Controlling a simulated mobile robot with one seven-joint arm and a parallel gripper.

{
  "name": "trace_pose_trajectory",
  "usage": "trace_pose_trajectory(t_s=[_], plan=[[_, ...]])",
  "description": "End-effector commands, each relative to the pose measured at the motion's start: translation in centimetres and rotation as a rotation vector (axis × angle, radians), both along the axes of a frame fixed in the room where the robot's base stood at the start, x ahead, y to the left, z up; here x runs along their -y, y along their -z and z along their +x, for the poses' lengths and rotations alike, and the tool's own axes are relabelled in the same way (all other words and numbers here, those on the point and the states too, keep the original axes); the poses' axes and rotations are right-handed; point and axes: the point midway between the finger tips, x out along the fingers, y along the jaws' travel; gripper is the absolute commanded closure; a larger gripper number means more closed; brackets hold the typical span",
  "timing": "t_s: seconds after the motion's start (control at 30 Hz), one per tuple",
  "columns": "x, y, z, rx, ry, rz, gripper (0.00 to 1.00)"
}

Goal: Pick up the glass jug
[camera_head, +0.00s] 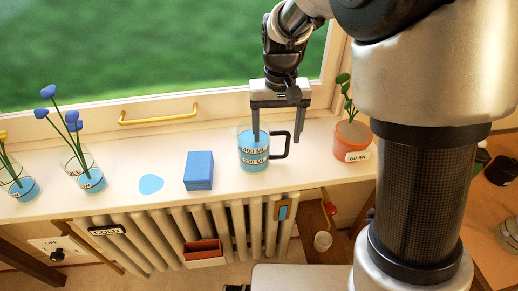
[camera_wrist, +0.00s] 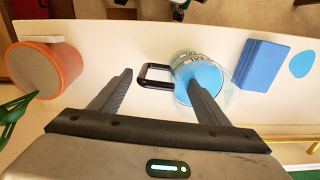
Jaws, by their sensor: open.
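The glass jug (camera_head: 247,155) stands upright on the white windowsill, with blue liquid, dark lettering and a black handle on its right side. It also shows in the wrist view (camera_wrist: 184,70), where its handle points left. My gripper (camera_head: 281,137) is open above the jug and points down. One finger is over the jug's mouth and the other is on the far side of the handle, so the handle lies between the fingers in the head view. In the wrist view my gripper (camera_wrist: 163,80) has one finger overlapping the jug's opening. I cannot tell whether either finger touches the jug.
A blue box (camera_head: 199,171) stands left of the jug, with a flat blue patch (camera_head: 151,184) beyond it. A potted plant (camera_head: 352,142) stands close on the right. The window is behind, a radiator (camera_head: 150,243) below.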

Motion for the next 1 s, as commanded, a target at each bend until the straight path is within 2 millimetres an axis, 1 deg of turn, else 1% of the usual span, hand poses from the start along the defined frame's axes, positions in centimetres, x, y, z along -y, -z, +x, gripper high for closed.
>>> trace_pose_trajectory(t_s=[0.13,0.3,0.4,0.5,0.67,0.7,0.87,1.0], plan=[[0.2,1.4,-0.2,-0.003,0.001,0.0,0.31],[0.5,4.0,-0.4,-0.003,0.0,-0.001,0.31],[0.5,5.0,-0.3,-0.001,0.0,0.0,0.31],[0.5,5.3,-0.3,0.0,-0.001,0.0,0.31],[0.5,5.3,-0.3,0.0,-0.001,0.0,0.31],[0.5,5.3,-0.3,0.0,-0.001,0.0,0.33],[0.5,5.3,-0.3,0.0,-0.001,0.0,0.6],[0.5,5.3,-0.3,0.001,-0.001,0.0,0.83]])
